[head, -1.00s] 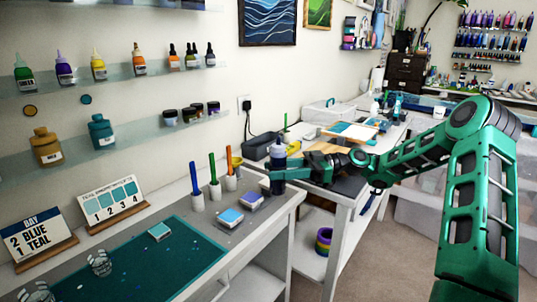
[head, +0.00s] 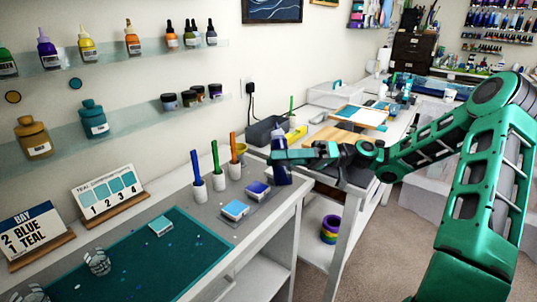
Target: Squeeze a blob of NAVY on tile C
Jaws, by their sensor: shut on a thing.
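My gripper (head: 276,157) is shut on a dark blue bottle (head: 282,176), above the right end of the bench. The bottle shows above and below the fingers; its nozzle is not clear. Just left of the bottle lies a small tile (head: 257,187) whose top now looks dark blue. A second tile (head: 234,209) with a light blue top lies nearer, and a third pale blue one (head: 160,226) lies on the teal mat (head: 185,258). No letters are readable on the tiles, so I cannot tell which is C.
White holders with blue (head: 195,165), green (head: 215,160) and orange (head: 233,147) sticks stand behind the tiles. Clear cups (head: 98,262) stand on the mat's left. A side table with boards (head: 338,136) adjoins at right. Wall shelves hold bottles and jars.

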